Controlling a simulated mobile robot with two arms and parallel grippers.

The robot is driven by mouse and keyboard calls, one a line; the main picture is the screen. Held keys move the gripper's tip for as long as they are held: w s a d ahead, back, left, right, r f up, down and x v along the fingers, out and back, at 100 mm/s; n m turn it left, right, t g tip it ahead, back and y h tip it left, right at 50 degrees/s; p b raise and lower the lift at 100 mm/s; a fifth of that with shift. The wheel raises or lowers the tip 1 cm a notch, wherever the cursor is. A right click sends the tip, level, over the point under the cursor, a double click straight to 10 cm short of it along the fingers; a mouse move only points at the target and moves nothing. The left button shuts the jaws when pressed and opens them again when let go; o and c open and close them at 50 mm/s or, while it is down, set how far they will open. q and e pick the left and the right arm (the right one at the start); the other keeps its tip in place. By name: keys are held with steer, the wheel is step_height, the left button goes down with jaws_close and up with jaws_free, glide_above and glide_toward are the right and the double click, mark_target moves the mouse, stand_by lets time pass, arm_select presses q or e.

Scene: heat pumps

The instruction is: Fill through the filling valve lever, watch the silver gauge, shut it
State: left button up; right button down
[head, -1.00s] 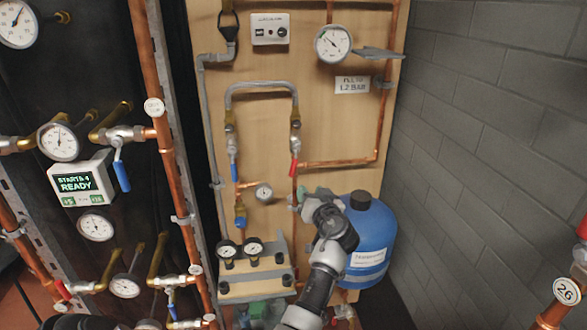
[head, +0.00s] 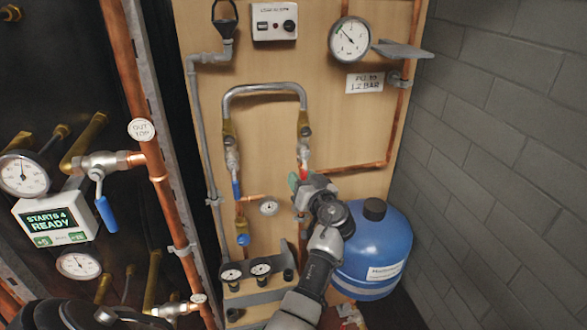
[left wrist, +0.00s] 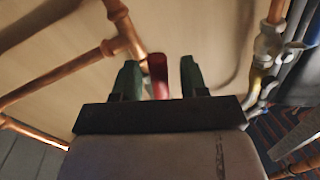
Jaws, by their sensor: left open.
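A red valve lever (head: 303,173) hangs down below the right leg of the grey hose loop (head: 264,88) on the wooden panel. My left gripper (head: 299,184) is at this lever, with green fingertips. In the left wrist view, the open fingers (left wrist: 160,78) stand on either side of the red lever (left wrist: 158,76), with gaps visible. A blue lever (head: 236,190) hangs on the loop's left leg. The silver-rimmed gauge (head: 350,40) is at upper right of the panel, above a sign (head: 365,83) reading about 1.2 bar. My right gripper is out of view.
A blue tank (head: 375,255) stands right of my left arm. Copper pipe (head: 350,168) runs beside the lever. A display (head: 47,220) reads READY at left. A grey brick wall bounds the right.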

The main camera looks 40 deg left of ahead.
arm_select(q)
steer(key=shift+w+a, duration=0.1)
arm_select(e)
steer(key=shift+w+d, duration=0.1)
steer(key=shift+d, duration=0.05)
arm_select(q)
steer(key=shift+r, duration=0.1)
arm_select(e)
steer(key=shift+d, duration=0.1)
arm_select(q)
steer(key=shift+c, duration=0.5)
jaws_close()
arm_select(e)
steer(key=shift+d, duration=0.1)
